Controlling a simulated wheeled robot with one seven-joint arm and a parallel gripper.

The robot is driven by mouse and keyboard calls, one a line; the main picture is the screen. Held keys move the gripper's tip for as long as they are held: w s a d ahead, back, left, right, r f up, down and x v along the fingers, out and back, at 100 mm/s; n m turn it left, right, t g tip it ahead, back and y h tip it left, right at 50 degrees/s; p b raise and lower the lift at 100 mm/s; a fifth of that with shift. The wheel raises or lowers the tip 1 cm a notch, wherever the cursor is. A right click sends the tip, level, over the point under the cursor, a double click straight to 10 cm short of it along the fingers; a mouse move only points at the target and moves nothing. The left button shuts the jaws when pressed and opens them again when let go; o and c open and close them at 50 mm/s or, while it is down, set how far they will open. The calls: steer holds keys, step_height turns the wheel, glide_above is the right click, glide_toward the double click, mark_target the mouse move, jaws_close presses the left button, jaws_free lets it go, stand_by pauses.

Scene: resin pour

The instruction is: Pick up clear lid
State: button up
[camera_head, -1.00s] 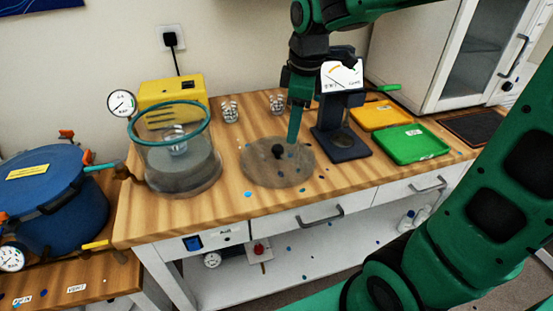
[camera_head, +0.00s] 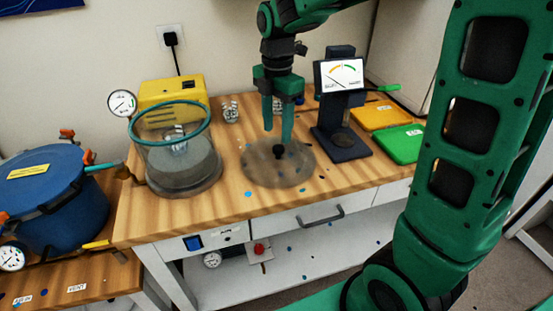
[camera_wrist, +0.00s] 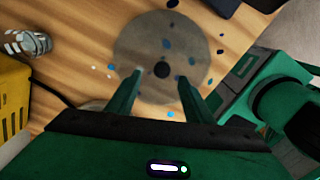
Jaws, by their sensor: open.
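The clear lid (camera_head: 262,171) is a see-through round disc with a black knob (camera_head: 278,151) at its centre. It lies flat on the wooden bench. In the wrist view the lid (camera_wrist: 140,40) shows with its knob (camera_wrist: 161,69) beyond and between my fingertips. My gripper (camera_head: 277,138) is open and empty, pointing down over the lid, with its fingertips just above and around the knob's position. I cannot tell exactly how far the tips are above it.
A clear chamber with a teal rim (camera_head: 185,172) stands left of the lid. A dark gauge stand (camera_head: 345,143) stands close on the right. Green (camera_head: 400,145) and yellow (camera_head: 378,115) trays lie further right. Blue flecks dot the bench. A blue pot (camera_head: 60,205) is far left.

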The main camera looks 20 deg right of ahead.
mark_target(278, 147)
steer(key=shift+s+d+f, duration=0.1)
steer(key=shift+f, duration=2.7)
jaws_close()
